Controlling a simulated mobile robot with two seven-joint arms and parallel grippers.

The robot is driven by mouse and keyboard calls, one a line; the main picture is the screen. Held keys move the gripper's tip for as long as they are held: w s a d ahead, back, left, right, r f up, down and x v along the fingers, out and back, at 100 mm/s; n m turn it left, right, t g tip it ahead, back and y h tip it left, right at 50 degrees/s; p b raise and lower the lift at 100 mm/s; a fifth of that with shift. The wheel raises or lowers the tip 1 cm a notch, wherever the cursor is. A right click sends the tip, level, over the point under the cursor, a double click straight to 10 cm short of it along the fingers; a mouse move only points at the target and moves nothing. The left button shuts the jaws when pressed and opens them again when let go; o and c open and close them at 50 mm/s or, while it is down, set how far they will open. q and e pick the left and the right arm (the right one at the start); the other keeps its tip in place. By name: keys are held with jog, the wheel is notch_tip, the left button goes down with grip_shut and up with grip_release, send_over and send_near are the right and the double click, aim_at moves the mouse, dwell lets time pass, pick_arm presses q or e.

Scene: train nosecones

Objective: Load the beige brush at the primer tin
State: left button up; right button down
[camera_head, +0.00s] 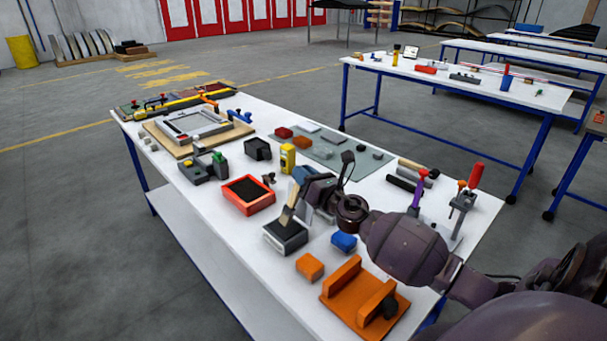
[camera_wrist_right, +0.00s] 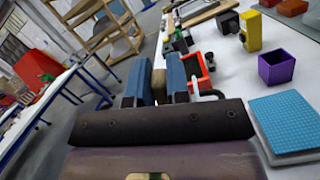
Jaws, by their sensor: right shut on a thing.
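My right gripper (camera_head: 299,188) is shut on the beige brush (camera_head: 291,201), whose handle also shows between the blue fingers in the right wrist view (camera_wrist_right: 159,84). The brush is tilted, bristle end down, over a grey square tin (camera_head: 287,244) with a dark top, which looks like the primer tin. I cannot tell whether the bristles touch its dark surface. The tin is hidden in the wrist view. My left gripper is not in view.
A red tray with dark contents (camera_head: 270,206) stands behind the tin. A blue block (camera_head: 344,241), an orange block (camera_head: 309,266) and an orange stand (camera_head: 340,306) are near. A yellow item (camera_head: 287,159) stands farther back. The table's left front edge is clear.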

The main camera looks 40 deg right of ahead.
jog(key=shift+f, duration=0.3)
dwell(0.4)
jog(key=shift+f+b, duration=0.15)
jog(key=shift+b, duration=0.3)
dwell(0.4)
